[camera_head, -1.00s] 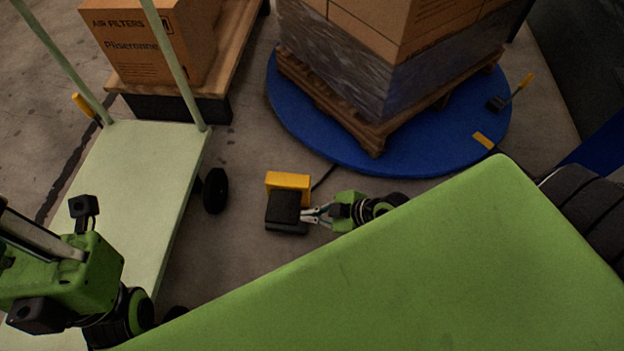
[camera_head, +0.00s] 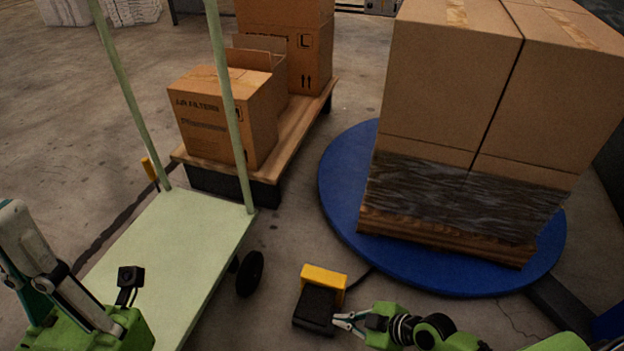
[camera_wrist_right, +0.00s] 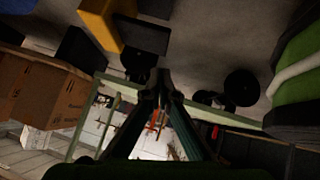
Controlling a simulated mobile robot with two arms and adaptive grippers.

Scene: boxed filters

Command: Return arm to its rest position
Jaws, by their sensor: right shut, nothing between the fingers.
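My right gripper (camera_head: 340,320) shows at the bottom centre of the head view, shut and empty. Its tip overlaps the edge of a black pedal box (camera_head: 315,307) with a yellow cover (camera_head: 324,278) in the picture; I cannot tell if they touch. In the right wrist view the two fingers (camera_wrist_right: 163,76) meet with nothing between them. My left gripper (camera_head: 38,250) is at the lower left, in front of the pale green cart (camera_head: 195,235).
A wrapped pallet of large boxes (camera_head: 450,90) stands on a blue turntable (camera_head: 345,215) at the right. A wooden pallet (camera_head: 300,130) behind the cart holds air filter boxes (camera_head: 215,115). Bare floor (camera_head: 285,235) lies between cart and turntable.

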